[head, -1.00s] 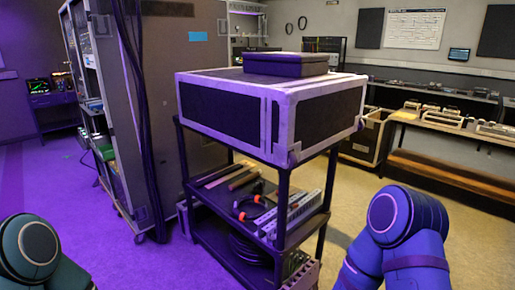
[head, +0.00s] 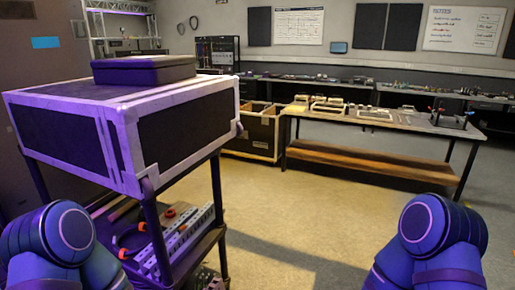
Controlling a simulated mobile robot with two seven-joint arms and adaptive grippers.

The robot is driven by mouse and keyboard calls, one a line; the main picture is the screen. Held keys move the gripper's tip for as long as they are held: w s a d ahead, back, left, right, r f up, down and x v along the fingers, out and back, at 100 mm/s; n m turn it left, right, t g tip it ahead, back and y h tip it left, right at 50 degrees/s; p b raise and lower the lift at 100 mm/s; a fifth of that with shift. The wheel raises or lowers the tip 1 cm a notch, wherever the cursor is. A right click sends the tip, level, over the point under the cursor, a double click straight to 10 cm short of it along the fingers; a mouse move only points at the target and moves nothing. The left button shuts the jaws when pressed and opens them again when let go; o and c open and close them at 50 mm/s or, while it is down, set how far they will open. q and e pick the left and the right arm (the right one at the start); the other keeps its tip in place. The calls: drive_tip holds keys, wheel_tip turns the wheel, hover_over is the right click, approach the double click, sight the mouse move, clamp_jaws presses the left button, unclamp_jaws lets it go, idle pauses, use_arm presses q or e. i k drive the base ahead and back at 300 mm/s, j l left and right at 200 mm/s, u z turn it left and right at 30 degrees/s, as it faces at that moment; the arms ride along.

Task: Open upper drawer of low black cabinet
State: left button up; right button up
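I cannot make out a low black cabinet with an upper drawer for certain. Dark units stand under the long back counter (head: 350,87), but they are too small and far to tell their drawers. My two arms show only as rounded purple-lit links at the bottom left and bottom right of the head view. Both grippers are out of view.
A cart with a black-and-silver flight case (head: 190,125) and a dark box (head: 155,70) on top stands close on the left. An open crate (head: 254,132) and a wooden-shelved table (head: 370,160) stand further back. The floor (head: 320,220) in the middle and right is clear.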

sight(244, 83)
drive_tip(key=i+l+z, duration=0.35)
drive_tip(key=z, duration=0.15)
drive_tip(key=i+l+z, duration=0.15)
drive_tip(key=i+z, duration=0.5)
drive_tip(key=i, duration=1.4)
drive_tip(key=i+z, duration=0.4)
drive_tip(key=i, duration=0.25)
drive_tip(key=i+j+z, duration=0.15)
drive_tip(key=i+z, duration=0.25)
drive_tip(key=i, duration=0.2)
drive_tip(key=i+j+z, duration=0.1)
drive_tip(key=i+z, duration=0.3)
drive_tip(key=i, duration=1.05)
drive_tip(key=i+j+z, duration=0.1)
drive_tip(key=i, duration=1.4)
drive_tip(key=i+j+z, duration=0.15)
drive_tip(key=i+z, duration=0.2)
drive_tip(key=i, duration=1.1)
drive_tip(key=i+u, duration=0.5)
drive_tip(key=i+l+u, duration=0.3)
drive_tip(key=i+u, duration=0.2)
drive_tip(key=i+j+u, duration=0.15)
drive_tip(key=i+u, duration=0.3)
drive_tip(key=i, duration=0.2)
drive_tip(key=i+u, duration=0.45)
drive_tip(key=i, duration=0.15)
